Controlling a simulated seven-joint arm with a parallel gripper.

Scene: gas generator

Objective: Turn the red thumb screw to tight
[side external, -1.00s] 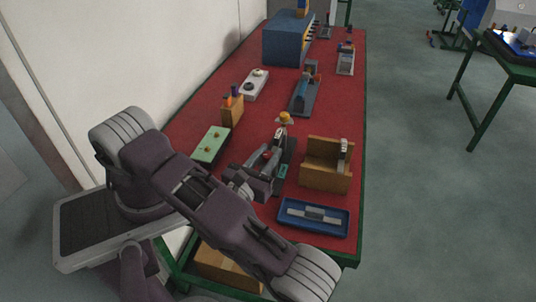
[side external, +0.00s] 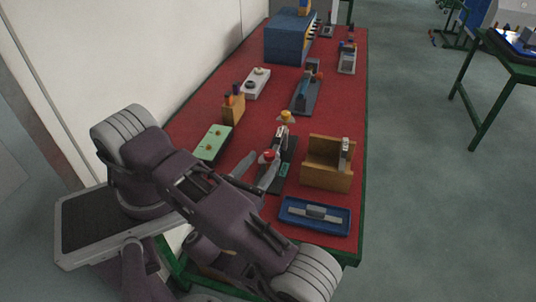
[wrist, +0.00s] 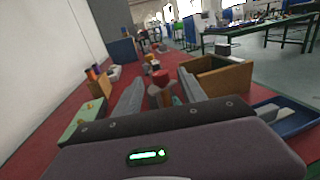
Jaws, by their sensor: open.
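The red thumb screw (side external: 268,156) sits on a dark fixture (side external: 284,172) in the middle of the red-topped bench. It also shows in the wrist view (wrist: 160,77), between the two fingers. My gripper (side external: 257,169) is open, with its grey fingers on either side of the screw. In the wrist view my gripper (wrist: 158,88) has a gap on both sides of the red knob. I cannot tell whether either finger touches it. The lower part of the fixture is partly hidden by my gripper and arm.
A wooden box (side external: 327,178) stands right of the fixture, with a blue tray (side external: 314,216) in front of it. A green block (side external: 214,143) and a wooden holder (side external: 233,109) are to the left. Further back are a grey-blue device (side external: 306,90) and a blue box (side external: 289,42).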

